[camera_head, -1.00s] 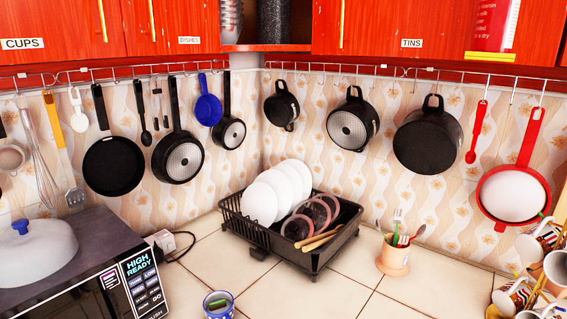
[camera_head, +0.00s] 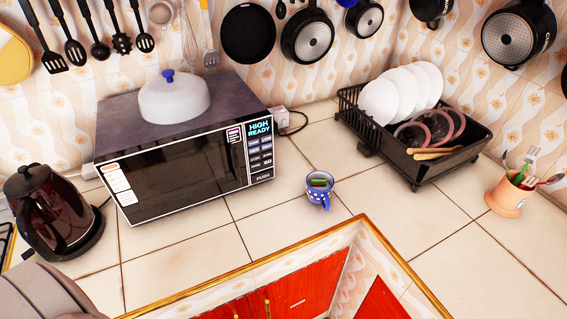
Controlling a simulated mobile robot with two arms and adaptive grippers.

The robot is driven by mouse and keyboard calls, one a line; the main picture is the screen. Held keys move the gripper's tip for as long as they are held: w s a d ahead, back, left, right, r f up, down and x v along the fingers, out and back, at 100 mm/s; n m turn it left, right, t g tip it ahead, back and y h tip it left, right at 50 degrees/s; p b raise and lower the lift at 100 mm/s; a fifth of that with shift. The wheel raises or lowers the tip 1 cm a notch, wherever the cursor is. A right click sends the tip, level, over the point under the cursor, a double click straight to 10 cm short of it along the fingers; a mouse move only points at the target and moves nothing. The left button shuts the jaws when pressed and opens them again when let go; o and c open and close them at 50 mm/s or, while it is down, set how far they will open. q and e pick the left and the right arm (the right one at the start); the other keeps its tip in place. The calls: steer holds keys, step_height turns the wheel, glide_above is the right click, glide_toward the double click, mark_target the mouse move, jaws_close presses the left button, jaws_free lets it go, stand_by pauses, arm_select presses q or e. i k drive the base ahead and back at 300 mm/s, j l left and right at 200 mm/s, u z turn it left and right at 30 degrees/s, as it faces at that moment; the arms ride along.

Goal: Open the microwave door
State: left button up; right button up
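The microwave (camera_head: 190,166) stands on the tiled counter left of centre. Its dark glass door is shut and faces me. A control panel with a lit display and a "PUSH" label is at the door's right (camera_head: 260,152). A grey domed lid with a blue knob (camera_head: 174,97) sits on top of the microwave. Neither gripper is in view. A grey rounded part at the bottom left corner looks like part of my arm.
A dark kettle (camera_head: 55,212) stands left of the microwave. A blue patterned cup (camera_head: 320,189) stands to its right. A black dish rack (camera_head: 412,150) with white plates and an orange utensil pot (camera_head: 509,196) are further right. The counter's gold front edge (camera_head: 250,265) is below.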

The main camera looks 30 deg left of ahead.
mark_target(229, 135)
steer(key=u, duration=1.6)
steer(key=k+l, duration=0.25)
steer(key=k+u, duration=0.05)
